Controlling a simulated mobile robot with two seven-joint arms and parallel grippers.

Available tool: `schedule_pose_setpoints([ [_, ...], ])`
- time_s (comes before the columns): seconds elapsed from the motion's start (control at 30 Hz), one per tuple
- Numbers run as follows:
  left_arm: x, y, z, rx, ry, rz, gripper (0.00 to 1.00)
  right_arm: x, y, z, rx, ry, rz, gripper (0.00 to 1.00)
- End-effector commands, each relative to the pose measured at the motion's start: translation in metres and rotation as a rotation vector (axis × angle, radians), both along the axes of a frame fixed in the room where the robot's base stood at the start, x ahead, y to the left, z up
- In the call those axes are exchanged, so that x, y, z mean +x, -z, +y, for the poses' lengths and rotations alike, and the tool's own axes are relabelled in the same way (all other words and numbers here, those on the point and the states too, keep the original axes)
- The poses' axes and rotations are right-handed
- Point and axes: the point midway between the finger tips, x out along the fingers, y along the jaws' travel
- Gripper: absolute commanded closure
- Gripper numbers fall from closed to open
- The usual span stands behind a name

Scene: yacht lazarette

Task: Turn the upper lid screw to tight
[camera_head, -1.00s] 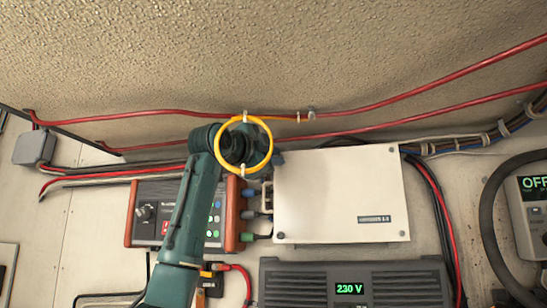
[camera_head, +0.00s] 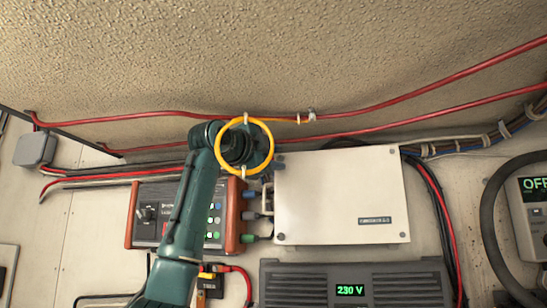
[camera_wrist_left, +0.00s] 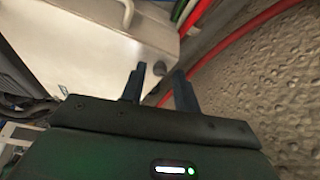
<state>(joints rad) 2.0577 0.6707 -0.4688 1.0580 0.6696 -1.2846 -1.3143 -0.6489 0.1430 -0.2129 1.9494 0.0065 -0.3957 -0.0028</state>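A white box with a flat lid (camera_head: 340,195) is fixed to the panel, with small screws at its corners. My left gripper (camera_head: 278,160) is at the lid's upper left corner and hides the screw there in the head view. In the left wrist view a round grey screw (camera_wrist_left: 160,68) sits near the corner of the white lid (camera_wrist_left: 85,45). My left gripper's two dark fingers (camera_wrist_left: 160,72) are apart, and the screw shows between their tips. I cannot tell whether they touch it. My right gripper is not in view.
A yellow cable ring (camera_head: 221,135) overlaps my left wrist in the head view. Red cables (camera_head: 400,97) run along the wall above the box. A control unit (camera_head: 150,215) is to the left, and a dark 230 V unit (camera_head: 410,280) is below.

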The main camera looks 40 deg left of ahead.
Motion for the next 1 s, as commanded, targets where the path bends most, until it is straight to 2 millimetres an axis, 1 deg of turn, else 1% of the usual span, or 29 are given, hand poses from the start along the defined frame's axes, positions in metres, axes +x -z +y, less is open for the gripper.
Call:
schedule_pose_setpoints([
  [0.03,0.000,0.000,0.000,0.000,0.000,0.000,0.65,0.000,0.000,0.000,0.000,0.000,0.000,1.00],
  [0.07,0.000,0.000,0.000,0.000,0.000,0.000,0.62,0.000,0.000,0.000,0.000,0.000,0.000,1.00],
  [0.3,-0.001,0.001,0.000,-0.001,0.000,0.000,0.62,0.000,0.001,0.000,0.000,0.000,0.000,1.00],
  [0.43,-0.010,0.003,-0.001,-0.001,0.001,-0.002,0.62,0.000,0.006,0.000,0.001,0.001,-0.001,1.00],
  [0.57,-0.033,0.006,-0.004,0.001,0.000,-0.005,0.62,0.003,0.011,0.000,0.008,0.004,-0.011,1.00],
  [0.8,-0.087,0.011,-0.011,0.001,0.000,-0.005,0.62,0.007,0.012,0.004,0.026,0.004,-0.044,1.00],
  [0.9,-0.105,0.012,-0.013,0.000,-0.001,-0.004,0.62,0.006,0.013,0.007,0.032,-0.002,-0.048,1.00],
  [1.0,-0.119,0.013,-0.014,0.000,-0.001,-0.003,0.62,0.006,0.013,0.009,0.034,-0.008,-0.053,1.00],
])
